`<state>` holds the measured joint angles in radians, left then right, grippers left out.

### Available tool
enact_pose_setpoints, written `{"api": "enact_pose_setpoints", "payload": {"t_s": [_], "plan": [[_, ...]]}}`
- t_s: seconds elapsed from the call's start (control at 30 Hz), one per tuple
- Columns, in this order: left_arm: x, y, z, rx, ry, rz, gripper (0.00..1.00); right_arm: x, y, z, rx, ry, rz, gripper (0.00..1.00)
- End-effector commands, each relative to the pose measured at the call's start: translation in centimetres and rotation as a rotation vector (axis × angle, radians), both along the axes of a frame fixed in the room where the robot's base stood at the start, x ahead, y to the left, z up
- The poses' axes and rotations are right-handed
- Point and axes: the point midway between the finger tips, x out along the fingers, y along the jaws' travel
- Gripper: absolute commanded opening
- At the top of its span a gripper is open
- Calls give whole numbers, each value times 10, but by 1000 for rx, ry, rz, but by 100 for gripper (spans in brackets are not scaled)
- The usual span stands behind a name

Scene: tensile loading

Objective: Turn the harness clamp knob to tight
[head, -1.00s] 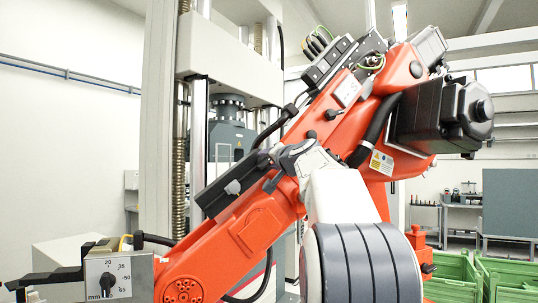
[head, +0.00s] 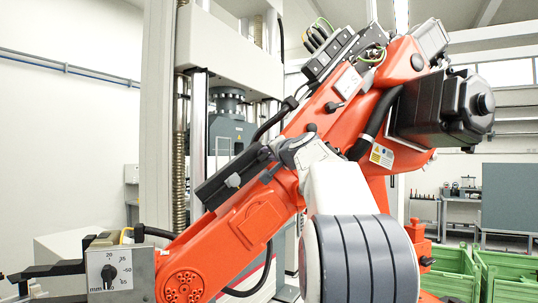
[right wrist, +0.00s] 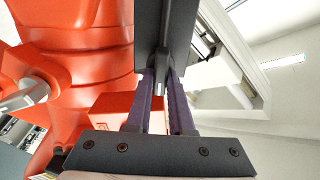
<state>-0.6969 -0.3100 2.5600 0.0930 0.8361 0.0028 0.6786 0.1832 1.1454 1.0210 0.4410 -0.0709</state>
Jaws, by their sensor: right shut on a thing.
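A large orange robot arm (head: 255,225) fills the middle of the head view. A long black housing (head: 228,178) runs along its side. My right gripper (head: 276,152) reaches the upper end of this housing and hides what it holds. In the right wrist view its two dark fingers (right wrist: 161,85) are shut on a small dark knob (right wrist: 162,70), which I take for the harness clamp knob, beside a black bar (right wrist: 170,25). No mark showing loose or tight can be read. My left gripper is not in view.
A grey box with a millimetre dial (head: 122,273) is at the lower left of the orange arm. A tall testing frame (head: 158,120) stands behind. Green crates (head: 510,275) are at the lower right. The orange arm's links and cables crowd around my right gripper.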

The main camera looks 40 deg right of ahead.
Motion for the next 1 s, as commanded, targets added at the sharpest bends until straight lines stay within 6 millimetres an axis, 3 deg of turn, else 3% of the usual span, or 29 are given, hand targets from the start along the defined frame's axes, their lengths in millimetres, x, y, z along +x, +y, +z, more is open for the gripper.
{"api": "enact_pose_setpoints", "payload": {"t_s": [0.5,1.0], "plan": [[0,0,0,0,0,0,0,0,-2,-3,345,-107,0,0],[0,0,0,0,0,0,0,-1,-2,-4,458,-143,0,0]]}}
